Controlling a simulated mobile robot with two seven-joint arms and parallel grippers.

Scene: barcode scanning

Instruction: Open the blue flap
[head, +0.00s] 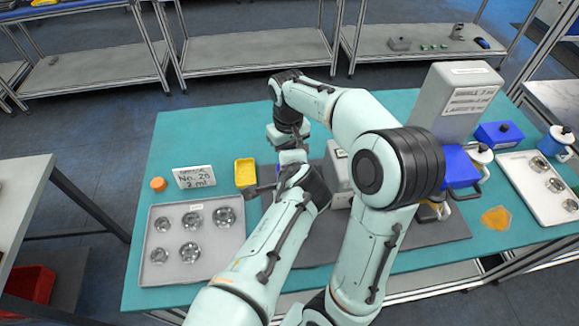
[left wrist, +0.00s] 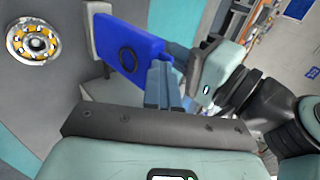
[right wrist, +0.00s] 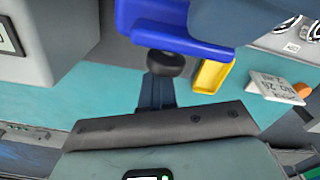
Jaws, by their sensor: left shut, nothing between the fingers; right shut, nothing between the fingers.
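A blue flap (left wrist: 131,46) with a dark ring on its face shows in the left wrist view, beside a grey body. My left gripper (left wrist: 165,75) is shut and empty, with its fingertips close to the flap's lower right edge; I cannot tell if they touch. In the right wrist view, a blue part (right wrist: 150,14) with a black knob (right wrist: 165,63) is at the top. My right gripper (right wrist: 158,85) is shut and empty just below the knob; contact is unclear. In the head view my arms hide the flap and both fingertips.
A yellow container (head: 245,173), a sign (head: 194,177) and a tray of metal parts (head: 226,251) are on the left of the teal table (head: 215,128). A tall grey device (head: 453,98) and blue-topped items (head: 499,134) stand on the right. Both arms are close together.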

